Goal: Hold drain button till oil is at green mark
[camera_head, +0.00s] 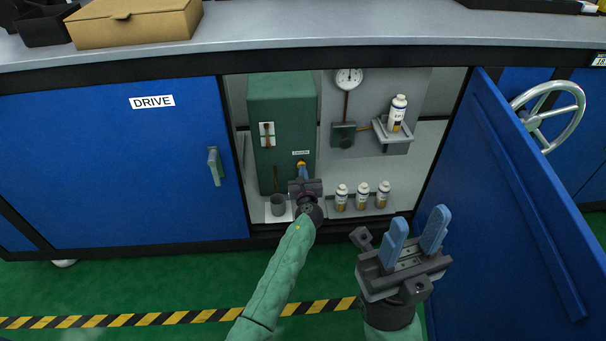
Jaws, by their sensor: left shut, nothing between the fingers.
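The green oil tank (281,105) stands inside the open cabinet. A small white-backed sight gauge (267,134) on its front shows a brownish column; the level and any green mark are too small to read. A yellow-orange drain button (301,163) sits below a small label on the tank's lower right front. My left gripper (302,172) is shut and empty, its blue fingertips right at the button, partly covering it; I cannot tell whether the button is pressed in. My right gripper (418,229) is open and empty, in front of the cabinet at the lower right.
A grey cup (278,205) stands below the tank. The open blue door (510,190) bounds the right side.

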